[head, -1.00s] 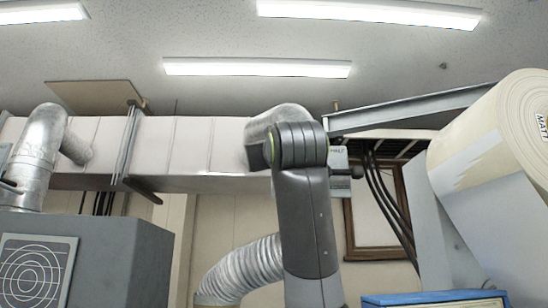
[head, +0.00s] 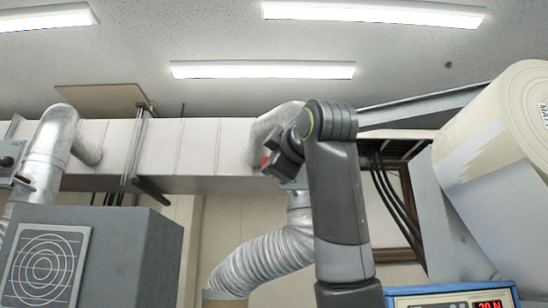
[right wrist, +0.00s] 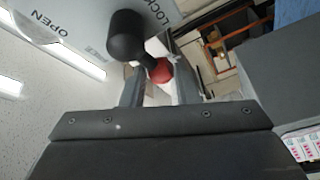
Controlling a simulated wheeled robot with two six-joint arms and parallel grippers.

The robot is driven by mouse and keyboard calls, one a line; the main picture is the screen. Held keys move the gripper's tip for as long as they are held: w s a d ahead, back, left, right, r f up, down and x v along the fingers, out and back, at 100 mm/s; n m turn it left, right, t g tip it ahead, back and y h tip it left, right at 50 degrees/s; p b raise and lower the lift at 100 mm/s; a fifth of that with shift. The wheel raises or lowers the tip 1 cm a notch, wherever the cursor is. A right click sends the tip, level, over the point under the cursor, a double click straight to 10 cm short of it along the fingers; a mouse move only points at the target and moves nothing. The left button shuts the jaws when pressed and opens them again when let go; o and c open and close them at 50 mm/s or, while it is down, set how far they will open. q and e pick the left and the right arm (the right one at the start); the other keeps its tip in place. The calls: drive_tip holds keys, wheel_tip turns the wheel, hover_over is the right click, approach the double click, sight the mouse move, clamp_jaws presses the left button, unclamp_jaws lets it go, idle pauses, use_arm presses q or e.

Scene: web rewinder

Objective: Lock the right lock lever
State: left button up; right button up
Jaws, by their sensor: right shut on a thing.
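The lock lever shows in the right wrist view as a black rounded part (right wrist: 127,36) with a red ball (right wrist: 161,71) beyond it. The two look joined, but the fingers hide part of the link. It stands before a pale panel (right wrist: 75,22) marked OPEN at left and LOCK at top. My right gripper (right wrist: 158,78) is shut on the red ball, with one finger on each side. In the head view a small red spot (head: 266,161) shows at my right gripper, left of my arm's dark joint. My left gripper is not in view.
A large paper roll (head: 490,140) hangs at right, above a blue unit with a red display (head: 490,304). A grey box (head: 110,255) stands at left. A silver flexible hose (head: 262,258) and a pale duct (head: 200,150) run behind my right arm.

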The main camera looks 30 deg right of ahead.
drive_tip(key=shift+w+f+n, duration=0.1)
drive_tip(key=shift+f+n, duration=0.2)
drive_tip(key=shift+n, duration=0.3)
drive_tip(key=o, duration=0.7)
drive_tip(key=shift+o, duration=1.4)
drive_tip(key=shift+w+d, duration=0.1)
drive_tip(key=shift+d, duration=0.15)
drive_tip(key=s+a+f+b, duration=0.1)
drive_tip(key=s+b, duration=0.7)
drive_tip(key=s, duration=0.9)
drive_tip(key=shift+s+f, duration=0.15)
drive_tip(key=shift+f, duration=0.1)
